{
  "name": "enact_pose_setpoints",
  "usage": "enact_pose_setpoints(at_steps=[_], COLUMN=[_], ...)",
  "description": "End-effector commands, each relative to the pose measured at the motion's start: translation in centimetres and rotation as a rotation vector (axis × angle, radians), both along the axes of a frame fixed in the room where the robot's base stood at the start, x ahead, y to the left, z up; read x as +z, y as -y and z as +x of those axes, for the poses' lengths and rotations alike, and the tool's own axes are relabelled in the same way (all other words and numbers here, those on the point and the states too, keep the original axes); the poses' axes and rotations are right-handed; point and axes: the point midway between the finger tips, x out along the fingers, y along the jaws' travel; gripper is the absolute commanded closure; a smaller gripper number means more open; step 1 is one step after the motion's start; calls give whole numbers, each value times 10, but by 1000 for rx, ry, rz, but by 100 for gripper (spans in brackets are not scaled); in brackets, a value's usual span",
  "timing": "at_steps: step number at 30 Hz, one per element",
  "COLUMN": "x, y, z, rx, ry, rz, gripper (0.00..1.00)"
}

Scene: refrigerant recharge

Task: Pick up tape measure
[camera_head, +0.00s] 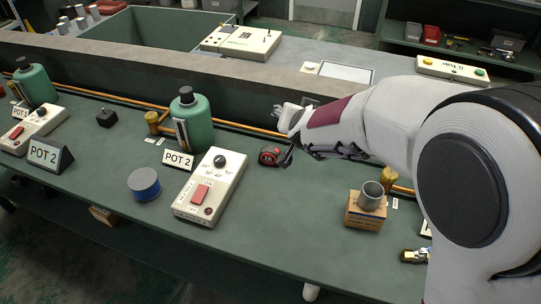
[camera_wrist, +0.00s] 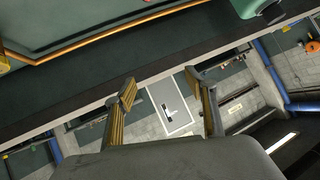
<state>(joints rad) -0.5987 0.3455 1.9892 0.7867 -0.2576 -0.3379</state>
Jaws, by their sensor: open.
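The tape measure (camera_head: 269,156) is a small red and black case lying on the green workbench (camera_head: 285,215), just right of the control box marked with temperature numbers. My gripper (camera_wrist: 166,97) is open, with nothing between its two ribbed fingers in the wrist view. In the head view, the dark end of my gripper (camera_head: 287,152) appears close to the right of the tape measure. I cannot tell whether they touch. I cannot make out the tape measure in the wrist view.
The control box (camera_head: 209,187) with a red switch and a green cylinder (camera_head: 196,122) stand left of the tape measure. A blue tin (camera_head: 144,184) is farther left. A cup (camera_head: 371,196) on a small box (camera_head: 365,214) stands right. Front-centre bench is clear.

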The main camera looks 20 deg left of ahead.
Motion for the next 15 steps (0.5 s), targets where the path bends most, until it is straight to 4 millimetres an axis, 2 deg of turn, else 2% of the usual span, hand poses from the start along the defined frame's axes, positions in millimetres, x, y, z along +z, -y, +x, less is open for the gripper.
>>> enact_pose_setpoints(at_steps=[4,15], x=[-25,-90], y=[-22,-61], z=[8,17], rx=[-23,-100], ry=[18,74], rz=[-15,-78], gripper=[44,44])
